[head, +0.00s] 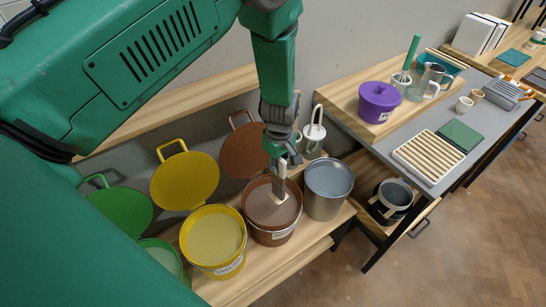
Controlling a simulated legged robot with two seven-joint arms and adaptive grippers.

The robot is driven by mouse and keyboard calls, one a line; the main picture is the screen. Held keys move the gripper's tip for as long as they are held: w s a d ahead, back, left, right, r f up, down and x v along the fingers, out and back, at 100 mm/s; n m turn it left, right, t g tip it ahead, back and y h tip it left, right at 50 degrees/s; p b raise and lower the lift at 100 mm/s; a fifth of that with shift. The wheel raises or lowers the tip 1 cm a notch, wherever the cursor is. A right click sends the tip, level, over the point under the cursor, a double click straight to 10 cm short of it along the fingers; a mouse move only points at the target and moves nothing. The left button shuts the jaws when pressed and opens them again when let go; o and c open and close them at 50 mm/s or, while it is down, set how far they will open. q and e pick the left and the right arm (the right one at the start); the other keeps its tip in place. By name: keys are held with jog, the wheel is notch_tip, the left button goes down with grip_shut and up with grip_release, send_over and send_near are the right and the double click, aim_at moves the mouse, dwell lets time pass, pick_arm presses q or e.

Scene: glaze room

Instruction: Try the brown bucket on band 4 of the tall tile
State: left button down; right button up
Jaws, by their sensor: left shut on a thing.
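The brown bucket (272,237) stands on the wooden shelf between the yellow bucket and a grey metal bucket. Its surface inside is dull brown and its lid (240,150) stands raised behind it. My left gripper (282,186) points down over its open mouth. It is shut on a narrow pale piece (283,169), which looks like the tall tile. The piece's lower end is inside the bucket's rim; whether it touches the glaze I cannot tell. The fingers partly hide the piece, and I cannot make out its bands. My right gripper is not in view.
The yellow bucket (216,262) and the grey metal bucket (328,204) stand close on either side. A green bucket is partly hidden by my arm. A purple pot (378,102), a ribbed rack (428,158) and a green slab (461,135) sit to the right.

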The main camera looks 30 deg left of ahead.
pick_arm(q)
jog(key=s+d+r+p, duration=0.1)
jog(key=s+d, duration=0.2)
jog(key=d, duration=0.4)
jog(key=s+d+r+p, duration=0.1)
jog(key=s+d+p, duration=0.1)
jog(key=d, duration=0.6)
jog(key=shift+s+d+r, duration=0.2)
jog(key=shift+s+r, duration=0.05)
jog(key=shift+s, duration=0.4)
